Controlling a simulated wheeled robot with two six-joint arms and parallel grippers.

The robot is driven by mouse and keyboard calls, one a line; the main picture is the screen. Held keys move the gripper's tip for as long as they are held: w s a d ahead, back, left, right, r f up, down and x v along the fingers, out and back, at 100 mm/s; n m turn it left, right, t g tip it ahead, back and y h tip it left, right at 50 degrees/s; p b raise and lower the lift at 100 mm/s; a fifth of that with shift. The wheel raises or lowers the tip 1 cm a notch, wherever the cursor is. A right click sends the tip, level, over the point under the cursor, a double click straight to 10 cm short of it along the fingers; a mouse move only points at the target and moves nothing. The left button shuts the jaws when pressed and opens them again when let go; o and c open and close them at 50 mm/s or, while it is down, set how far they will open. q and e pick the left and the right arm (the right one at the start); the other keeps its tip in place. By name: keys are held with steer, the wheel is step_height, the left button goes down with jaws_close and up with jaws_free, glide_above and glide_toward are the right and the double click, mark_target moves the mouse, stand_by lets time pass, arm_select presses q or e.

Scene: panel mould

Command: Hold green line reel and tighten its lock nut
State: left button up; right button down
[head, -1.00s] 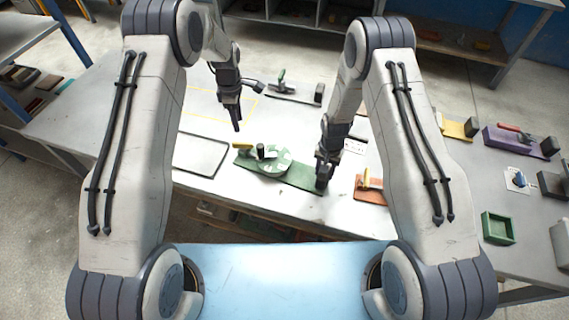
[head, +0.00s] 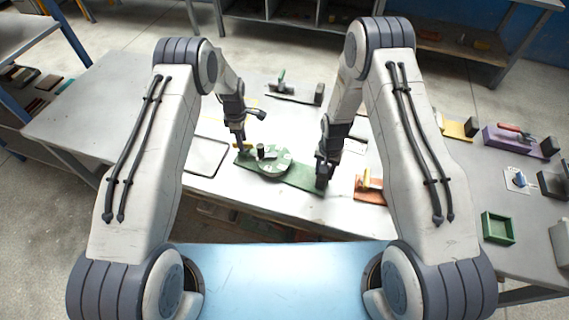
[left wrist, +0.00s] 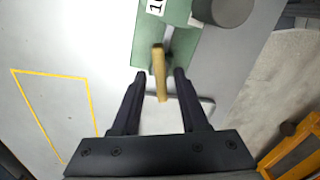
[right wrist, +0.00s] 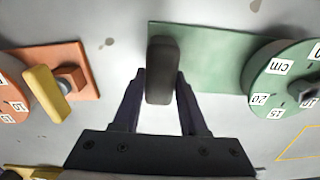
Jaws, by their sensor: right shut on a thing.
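The green line reel (head: 272,166) is a round drum with white number labels on a green base plate (head: 302,178). A dark nut (right wrist: 303,91) sits at its centre in the right wrist view. My right gripper (head: 324,186) is shut on the dark upright block (right wrist: 161,70) at one end of the plate. My left gripper (head: 241,146) is open above the plate's other end. In the left wrist view its fingers (left wrist: 159,76) are on either side of a yellow bar handle (left wrist: 159,72), with gaps visible. A dark grey round knob (left wrist: 222,8) is beyond it.
An orange reel (right wrist: 12,105) on an orange plate with a yellow handle lies beside the green one. A flat dark-framed panel (head: 205,155) lies to the left. A yellow outline (left wrist: 52,73) marks the table. A green box (head: 498,228) stands at right.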

arm_select(q)
jaws_close()
steer(key=shift+m, duration=0.5)
steer(key=m, duration=0.2)
steer(key=shift+m, duration=0.4)
steer(key=m, duration=0.4)
steer(key=shift+m, duration=0.3)
steer(key=m, duration=1.1)
steer(key=shift+m, duration=0.4)
